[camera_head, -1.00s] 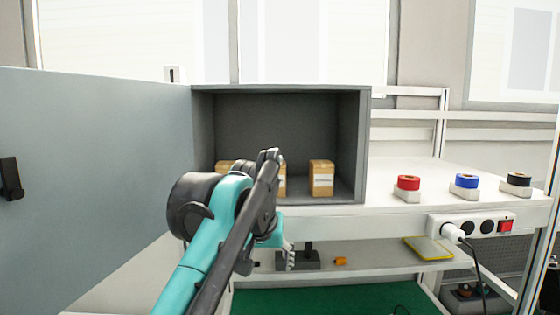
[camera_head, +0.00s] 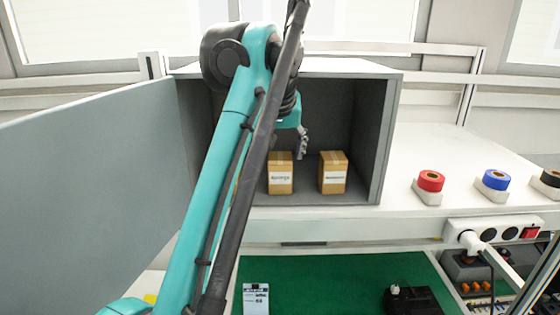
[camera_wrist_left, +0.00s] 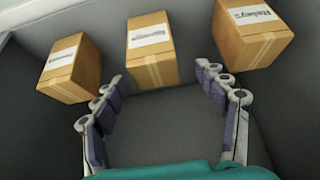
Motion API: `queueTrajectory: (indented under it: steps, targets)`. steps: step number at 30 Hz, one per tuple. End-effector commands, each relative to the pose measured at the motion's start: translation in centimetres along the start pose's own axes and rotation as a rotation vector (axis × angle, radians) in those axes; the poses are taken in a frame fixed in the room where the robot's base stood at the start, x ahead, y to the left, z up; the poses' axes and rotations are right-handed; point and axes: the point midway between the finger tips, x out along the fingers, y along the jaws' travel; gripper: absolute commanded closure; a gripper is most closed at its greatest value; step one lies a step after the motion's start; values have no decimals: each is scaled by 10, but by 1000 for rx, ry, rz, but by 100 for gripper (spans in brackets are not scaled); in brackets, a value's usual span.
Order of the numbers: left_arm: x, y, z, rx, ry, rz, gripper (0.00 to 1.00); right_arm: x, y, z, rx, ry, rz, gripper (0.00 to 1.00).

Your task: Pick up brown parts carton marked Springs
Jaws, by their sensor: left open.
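The brown carton marked Springs (camera_head: 280,177) stands on the floor of the grey open-fronted cabinet (camera_head: 388,140), just right of my arm in the head view. In the left wrist view, the middle carton (camera_wrist_left: 152,58) appears to be this one, though its label is blurred. My left gripper (camera_head: 302,145) is inside the cabinet opening, above the carton in the head view. In the wrist view its two fingers (camera_wrist_left: 163,105) are spread wide and empty, with the middle carton beyond their gap. My right gripper is not in view.
Another brown carton (camera_head: 333,174) stands to the right. The wrist view shows a carton marked Relays (camera_wrist_left: 250,38) and another carton (camera_wrist_left: 72,68) flanking the middle one. The open cabinet door (camera_head: 90,185) is on the left.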

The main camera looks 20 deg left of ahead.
Motion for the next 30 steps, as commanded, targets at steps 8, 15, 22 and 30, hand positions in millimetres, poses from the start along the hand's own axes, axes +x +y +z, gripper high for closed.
queueTrajectory:
  steps: [8,15,22,30]
  targets:
    - [33,2,1,1,0,0,28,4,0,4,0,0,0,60]
    - [67,6,1,0,1,0,28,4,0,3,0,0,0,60]
    - [76,6,1,1,2,0,28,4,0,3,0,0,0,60]
    - [76,6,1,0,2,0,72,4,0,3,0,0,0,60]
